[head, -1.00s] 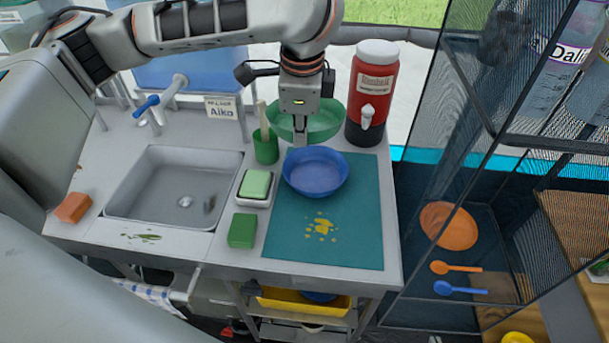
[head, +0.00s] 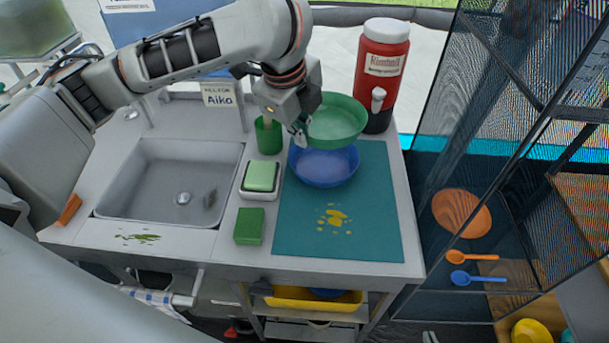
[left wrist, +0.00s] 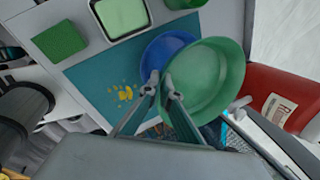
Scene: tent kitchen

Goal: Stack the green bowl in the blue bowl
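The blue bowl (head: 325,170) stands upright on the teal mat. In the left wrist view the blue bowl (left wrist: 158,52) is partly covered by the green bowl. My left gripper (head: 303,135) is shut on the left rim of the green bowl (head: 338,120). The green bowl is held in the air, slightly tilted, over the back edge of the blue bowl and overlapping it in the picture. In the left wrist view the fingers (left wrist: 163,88) pinch the rim of the green bowl (left wrist: 205,80). Small grey tips at the bottom edge look like my right gripper (head: 429,338).
A red drink dispenser (head: 382,75) stands close behind the green bowl, to its right. A green cup (head: 268,136) with a handled tool, a soap dish (head: 258,194) and a green sponge (head: 249,227) lie left of the mat (head: 375,225). The mat's front is clear apart from a yellow stain.

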